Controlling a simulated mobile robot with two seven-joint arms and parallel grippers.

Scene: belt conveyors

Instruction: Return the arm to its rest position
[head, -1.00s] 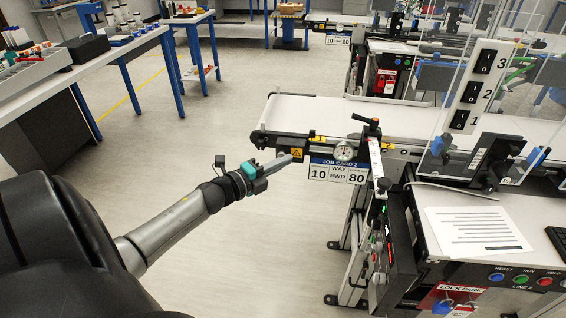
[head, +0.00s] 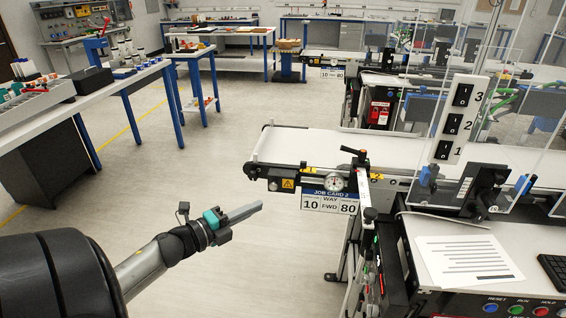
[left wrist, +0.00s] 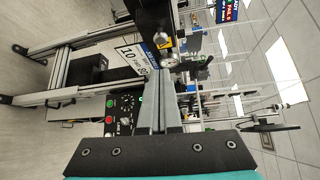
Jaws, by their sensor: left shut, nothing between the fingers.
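My left arm comes in from the lower left in the head view. Its gripper (head: 245,212) is shut and empty, with the fingers pointing right and slightly up. It hangs over open floor, in front of and below the near end of the belt conveyor (head: 300,145), apart from it. In the left wrist view the closed fingers (left wrist: 168,100) point toward the conveyor's job card (left wrist: 135,62) and dial gauge. My right gripper is not in view.
The job card (head: 330,201) and round gauge (head: 333,183) hang at the conveyor's near end. A control panel (head: 500,304) with coloured buttons and a printed sheet (head: 465,260) are at the right. A workbench (head: 90,98) stands at the left. The floor between is clear.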

